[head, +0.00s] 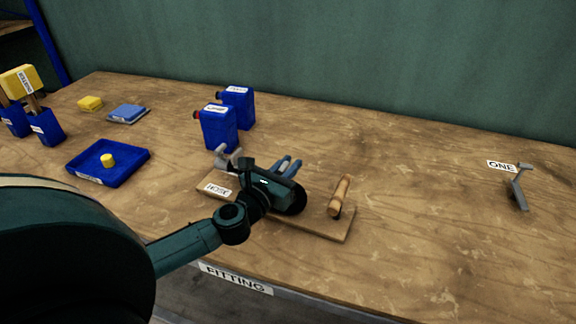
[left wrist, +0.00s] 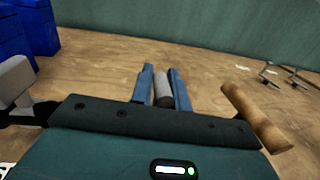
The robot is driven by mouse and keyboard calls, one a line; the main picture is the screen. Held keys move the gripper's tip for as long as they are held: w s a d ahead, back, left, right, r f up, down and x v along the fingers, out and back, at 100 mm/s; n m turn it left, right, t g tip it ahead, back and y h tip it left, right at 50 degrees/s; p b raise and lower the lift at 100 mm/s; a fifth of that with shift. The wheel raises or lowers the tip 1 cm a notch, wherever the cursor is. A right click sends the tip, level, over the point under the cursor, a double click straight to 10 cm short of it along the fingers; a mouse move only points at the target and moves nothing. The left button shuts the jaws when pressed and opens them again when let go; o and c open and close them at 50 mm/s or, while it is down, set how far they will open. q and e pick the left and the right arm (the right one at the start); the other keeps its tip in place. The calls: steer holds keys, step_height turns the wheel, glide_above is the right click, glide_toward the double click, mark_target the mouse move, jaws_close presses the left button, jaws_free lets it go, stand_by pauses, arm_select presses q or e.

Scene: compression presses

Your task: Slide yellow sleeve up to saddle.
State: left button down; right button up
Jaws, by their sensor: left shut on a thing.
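My left gripper (head: 289,166) is above a wooden board (head: 325,224) with a white label that seems to read HOSE. In the left wrist view its blue fingers (left wrist: 161,72) are shut on a grey cylinder (left wrist: 163,88). No yellow sleeve shows at the fingers. A short yellow cylinder (head: 107,160) lies in a blue tray (head: 127,173) at the left; I cannot tell if it is the sleeve. A grey bracket (head: 223,156), perhaps the saddle, stands at the board's left end and also shows in the left wrist view (left wrist: 15,80).
A tan wooden cylinder (head: 340,195) leans at the board's right end. Two blue canisters (head: 218,128) stand behind the board. A yellow block (head: 90,103) and blue pad (head: 127,113) lie at the left. A grey stand (head: 518,188) is at the far right, with bare table before it.

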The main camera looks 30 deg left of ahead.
arm_select(q)
steer(key=a, duration=0.2)
steer(key=s+a, duration=0.1)
steer(key=a, duration=0.2)
stand_by(0.3)
steer(key=c, duration=1.3)
jaws_free()
steer(key=shift+d, duration=0.1)
